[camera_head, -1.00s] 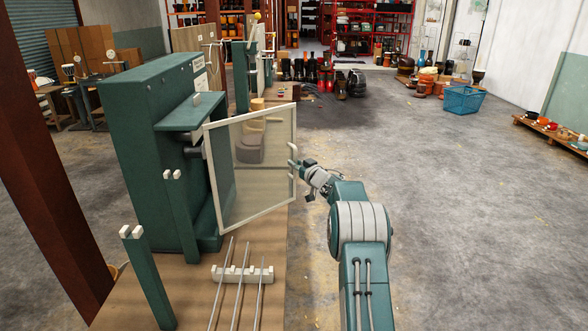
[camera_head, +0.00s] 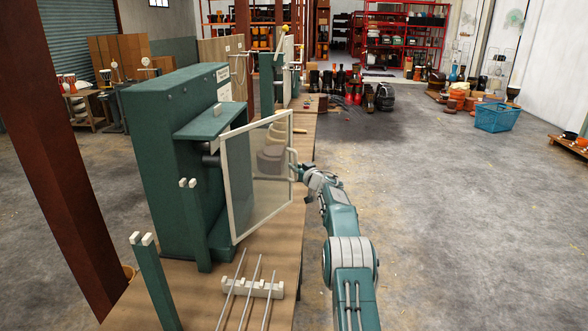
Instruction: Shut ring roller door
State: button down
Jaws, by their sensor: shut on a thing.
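The ring roller machine (camera_head: 165,150) is a tall green cabinet on a wooden bench, at the left of the head view. Its door (camera_head: 240,180) is a clear panel in a cream frame, standing ajar and angled out from the machine's front. A pale upright handle (camera_head: 291,165) is on the door's outer edge. My gripper (camera_head: 297,171) is at that handle and shut on it, with my arm reaching in from the lower right. The fingertips are small and partly hidden against the handle. A dark roller end (camera_head: 211,161) shows beside the door's inner edge.
Metal rods (camera_head: 242,295) lie across a cream notched rest (camera_head: 252,288) on the bench in front. A green post (camera_head: 155,280) stands at the bench's near left. A rusty pillar (camera_head: 65,150) rises at left. The floor to the right is clear; a blue basket (camera_head: 497,117) stands farther off.

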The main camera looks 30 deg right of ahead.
jog(key=shift+d, duration=0.15)
jog(key=c, duration=0.6)
grip_release()
jog(key=shift+c, duration=0.2)
jog(key=s+d, duration=0.1)
jog(key=s, duration=1.1)
jog(key=shift+f, duration=0.1)
jog(key=shift+c, duration=0.4)
